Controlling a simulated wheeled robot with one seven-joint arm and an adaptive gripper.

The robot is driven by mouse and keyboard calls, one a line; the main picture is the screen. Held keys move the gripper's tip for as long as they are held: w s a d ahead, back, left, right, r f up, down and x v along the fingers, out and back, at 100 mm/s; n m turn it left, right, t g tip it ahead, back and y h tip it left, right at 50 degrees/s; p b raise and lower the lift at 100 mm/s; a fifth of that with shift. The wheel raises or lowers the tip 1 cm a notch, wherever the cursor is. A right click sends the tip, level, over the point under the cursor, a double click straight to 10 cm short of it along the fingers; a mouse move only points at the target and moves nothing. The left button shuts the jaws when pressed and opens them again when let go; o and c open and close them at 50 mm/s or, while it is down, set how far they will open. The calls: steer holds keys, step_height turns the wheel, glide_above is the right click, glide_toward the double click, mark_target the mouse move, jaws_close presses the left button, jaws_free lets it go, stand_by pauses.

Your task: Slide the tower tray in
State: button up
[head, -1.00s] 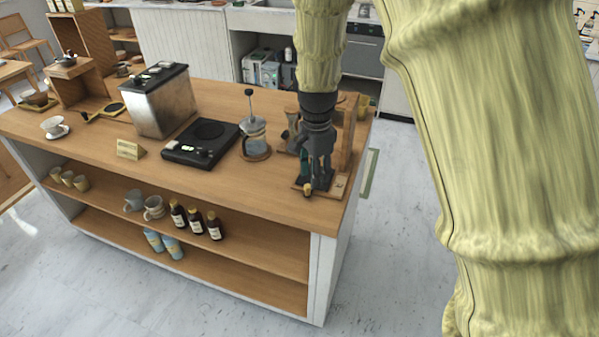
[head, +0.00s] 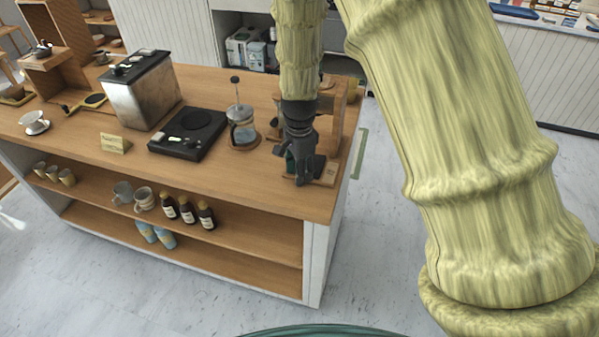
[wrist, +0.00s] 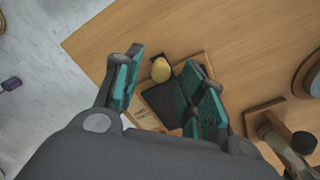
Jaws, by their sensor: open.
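The tower tray (head: 330,172) is a small wooden tray with a dark inset, at the front right corner of the cart top, by the foot of the wooden tower (head: 336,118). My gripper (head: 302,178) is low over the tray, pointing down. In the wrist view its teal-padded fingers (wrist: 160,74) are open, with the knob between them in the picture. I cannot tell whether they touch it. The arm hides much of the tower.
A glass press (head: 242,130) on a round wooden base and a black scale (head: 188,134) stand left of the tower. A metal box (head: 143,90) and a small sign (head: 114,144) are farther left. The counter's front strip (head: 230,175) is clear.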

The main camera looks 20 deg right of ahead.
steer(key=shift+f, duration=1)
jaws_close()
